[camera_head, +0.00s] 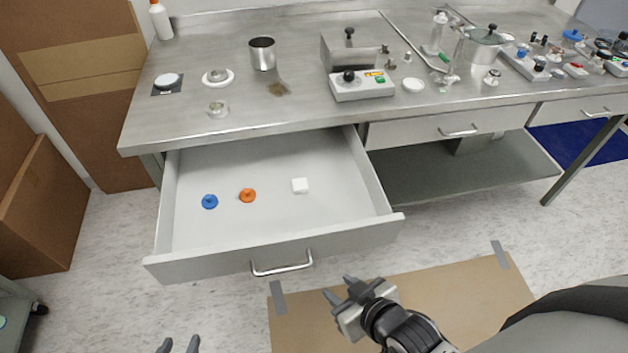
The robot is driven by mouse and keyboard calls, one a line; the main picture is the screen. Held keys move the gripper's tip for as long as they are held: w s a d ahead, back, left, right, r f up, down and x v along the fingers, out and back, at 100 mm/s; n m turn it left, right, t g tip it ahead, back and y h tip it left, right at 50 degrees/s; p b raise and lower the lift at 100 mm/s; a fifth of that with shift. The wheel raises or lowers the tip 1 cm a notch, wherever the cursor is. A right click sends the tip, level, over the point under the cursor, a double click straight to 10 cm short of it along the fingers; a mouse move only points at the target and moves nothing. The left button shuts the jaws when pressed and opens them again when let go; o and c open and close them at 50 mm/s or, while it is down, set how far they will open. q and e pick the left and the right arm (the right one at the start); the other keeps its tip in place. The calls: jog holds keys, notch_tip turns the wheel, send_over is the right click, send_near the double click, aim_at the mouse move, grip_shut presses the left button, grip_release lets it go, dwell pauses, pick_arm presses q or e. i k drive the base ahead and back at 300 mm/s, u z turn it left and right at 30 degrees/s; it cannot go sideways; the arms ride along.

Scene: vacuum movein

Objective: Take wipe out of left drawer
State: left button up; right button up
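The left drawer (274,250) is pulled open below the steel table. A small white folded block, which looks like the wipe (300,185), lies on the drawer floor, right of the middle. My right gripper (338,289) is in front of the drawer, below its handle (281,268), with its two fingers apart and nothing between them. My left gripper (179,345) shows only its two fingertips at the bottom edge. They are apart and empty, in front of the drawer's left part. Neither gripper touches the wipe.
A blue knob (209,201) and an orange knob (247,195) lie left of the wipe. The steel tabletop (200,125) overhangs the drawer's back. A closed drawer (450,127) is at right. Cardboard boxes (40,210) stand at left.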

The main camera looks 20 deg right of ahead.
aim_at(300, 186)
jog(key=z, duration=3.05)
jog(key=i, duration=3.55)
jog(key=u, duration=5.1)
jog(key=i, duration=1.7)
